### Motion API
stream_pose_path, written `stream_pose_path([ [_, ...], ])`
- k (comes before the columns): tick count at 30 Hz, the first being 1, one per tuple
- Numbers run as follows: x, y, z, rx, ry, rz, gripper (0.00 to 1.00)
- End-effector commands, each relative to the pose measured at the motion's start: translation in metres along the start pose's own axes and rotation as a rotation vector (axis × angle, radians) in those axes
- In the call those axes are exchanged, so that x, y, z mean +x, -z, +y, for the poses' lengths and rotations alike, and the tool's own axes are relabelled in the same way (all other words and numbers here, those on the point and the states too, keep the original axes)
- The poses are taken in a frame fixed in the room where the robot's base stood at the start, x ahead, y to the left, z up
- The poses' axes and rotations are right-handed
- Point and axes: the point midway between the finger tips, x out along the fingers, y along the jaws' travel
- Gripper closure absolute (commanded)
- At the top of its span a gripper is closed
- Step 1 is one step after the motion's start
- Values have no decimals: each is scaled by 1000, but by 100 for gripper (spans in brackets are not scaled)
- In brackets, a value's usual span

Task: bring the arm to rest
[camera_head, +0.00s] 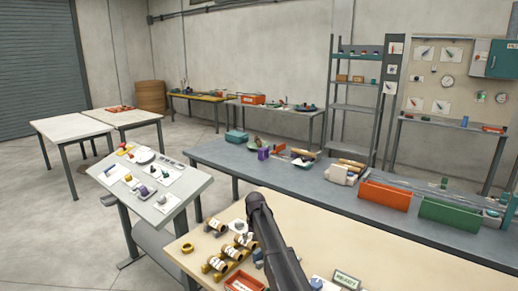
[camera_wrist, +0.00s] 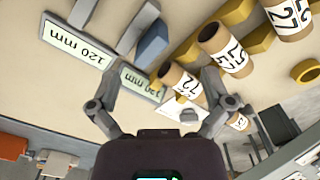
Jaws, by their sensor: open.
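My gripper (camera_wrist: 160,82) shows in the wrist view with its two fingers spread wide and nothing between them. It is above the cream table (camera_head: 330,240). Below the fingers are a "120 mm" card (camera_wrist: 78,48), a second card (camera_wrist: 143,84) and brown numbered tubes (camera_wrist: 222,48) with yellow holders. I cannot tell the exact height above them. In the head view my dark arm reaches over the table from the bottom edge, and the gripper itself cannot be made out there.
Several tubes in yellow holders (camera_head: 222,262), a yellow ring (camera_head: 187,248) and a green-framed sign (camera_head: 347,280) are on the table. Behind it, a grey bench (camera_head: 320,190) carries an orange bin (camera_head: 384,195) and a green bin (camera_head: 448,214). A tilted board (camera_head: 150,205) stands at left.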

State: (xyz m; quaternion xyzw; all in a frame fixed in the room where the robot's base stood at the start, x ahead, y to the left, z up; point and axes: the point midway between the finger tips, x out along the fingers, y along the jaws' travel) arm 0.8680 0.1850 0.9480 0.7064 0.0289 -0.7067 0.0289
Motion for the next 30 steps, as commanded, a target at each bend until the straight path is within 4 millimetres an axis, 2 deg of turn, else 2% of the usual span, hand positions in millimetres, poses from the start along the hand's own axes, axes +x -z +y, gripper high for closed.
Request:
stream_pose_path([
  [1, 3, -24, 13, 7, 0, 0, 0],
  [5, 9, -77, 46, 19, 0, -1, 0],
  [9, 16, -139, 79, 34, 0, 0, 0],
  [18, 29, -269, 133, 65, 0, -1, 0],
  [21, 32, -304, 145, 71, 0, -1, 0],
  [24, 34, -327, 152, 78, 0, 0, 0],
  [27, 35, -340, 156, 81, 0, 0, 0],
  [30, 35, -345, 157, 82, 0, -1, 0],
])
